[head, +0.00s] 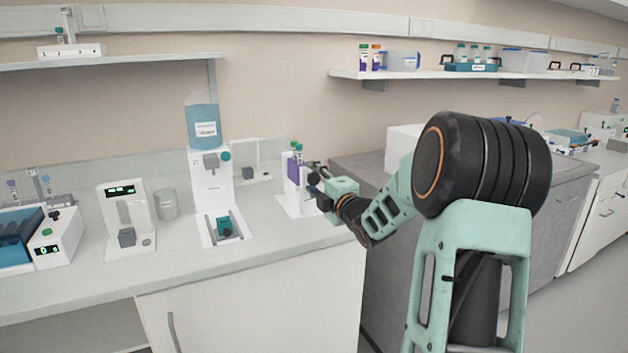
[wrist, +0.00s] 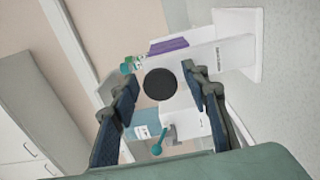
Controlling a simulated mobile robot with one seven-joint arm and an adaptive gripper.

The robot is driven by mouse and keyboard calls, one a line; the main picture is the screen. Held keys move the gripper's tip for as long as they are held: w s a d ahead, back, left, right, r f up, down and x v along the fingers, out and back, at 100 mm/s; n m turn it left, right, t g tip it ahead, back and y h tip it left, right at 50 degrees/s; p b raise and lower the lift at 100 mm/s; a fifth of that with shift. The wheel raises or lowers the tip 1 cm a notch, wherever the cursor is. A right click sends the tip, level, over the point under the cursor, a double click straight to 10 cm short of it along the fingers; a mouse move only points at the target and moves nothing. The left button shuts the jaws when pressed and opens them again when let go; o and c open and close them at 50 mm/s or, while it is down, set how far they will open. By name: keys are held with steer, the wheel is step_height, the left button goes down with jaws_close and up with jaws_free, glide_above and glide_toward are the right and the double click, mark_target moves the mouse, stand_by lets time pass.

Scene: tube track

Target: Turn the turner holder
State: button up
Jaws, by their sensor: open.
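The turner (head: 296,206) is a white device with a purple part at the right end of the bench, and green-capped tubes show at its top. In the wrist view, its white body (wrist: 237,45) appears sideways, with the purple part (wrist: 172,45) and green caps beside it. A round black disc (wrist: 160,84) on its front lies between my fingers. My gripper (head: 315,176) is open beside the turner, with its fingers to either side of the disc; it also shows in the wrist view (wrist: 159,74). I cannot tell whether the fingers touch it. My gripper partly hides the turner in the head view.
A dispenser with a blue bottle (head: 203,127) stands left of the turner. Further left are a white device with a green display (head: 125,215) and a grey cup (head: 165,203). The bench (head: 270,247) is clear in front. A shelf (head: 450,75) hangs above.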

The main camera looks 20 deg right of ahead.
steer(key=c, duration=1.1)
